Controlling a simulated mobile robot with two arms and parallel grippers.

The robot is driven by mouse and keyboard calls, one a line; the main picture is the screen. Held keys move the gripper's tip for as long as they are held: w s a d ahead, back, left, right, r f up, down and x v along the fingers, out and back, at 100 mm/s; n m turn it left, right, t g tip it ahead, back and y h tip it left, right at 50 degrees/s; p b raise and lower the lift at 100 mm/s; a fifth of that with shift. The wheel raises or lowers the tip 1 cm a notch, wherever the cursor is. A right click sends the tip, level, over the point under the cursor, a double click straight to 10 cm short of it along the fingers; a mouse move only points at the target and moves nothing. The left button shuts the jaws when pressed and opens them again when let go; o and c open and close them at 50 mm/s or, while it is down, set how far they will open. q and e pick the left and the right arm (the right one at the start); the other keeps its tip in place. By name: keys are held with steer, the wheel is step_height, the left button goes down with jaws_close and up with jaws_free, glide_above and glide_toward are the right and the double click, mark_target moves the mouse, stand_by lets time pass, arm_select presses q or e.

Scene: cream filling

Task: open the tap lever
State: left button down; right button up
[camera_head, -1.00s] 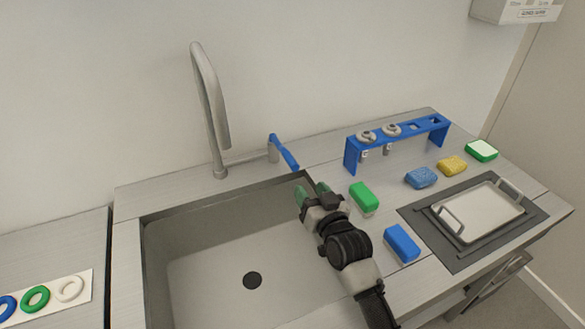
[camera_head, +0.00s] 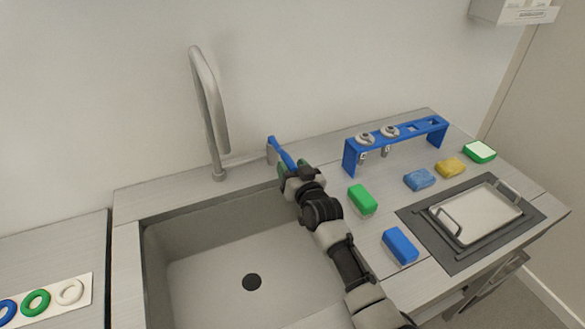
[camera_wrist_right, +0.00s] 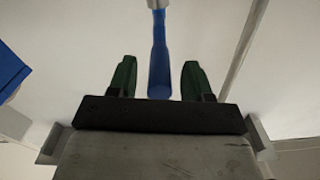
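The blue tap lever (camera_head: 279,150) sticks out from its grey base (camera_head: 271,156) behind the sink, to the right of the tall grey tap (camera_head: 213,115). My right gripper (camera_head: 287,169) is at the near end of the lever. In the right wrist view the blue lever (camera_wrist_right: 160,62) lies between the two green fingers of the right gripper (camera_wrist_right: 156,78). The fingers are apart, with a gap on each side of the lever. My left gripper is not in view.
The sink basin (camera_head: 205,285) lies below and left of my right arm. A green sponge (camera_head: 361,199) and a blue sponge (camera_head: 400,245) lie close to the arm's right. A blue rack (camera_head: 350,155) stands behind them. A grey tray (camera_head: 480,213) is farther right.

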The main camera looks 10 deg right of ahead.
jaws_close()
steer(key=d+y+b, duration=0.1)
steer(key=d+n+y+b, duration=0.1)
steer(key=b, duration=0.1)
steer(key=shift+w+g, duration=0.3)
steer(key=shift+o, duration=0.2)
jaws_free()
steer(key=shift+s, duration=0.1)
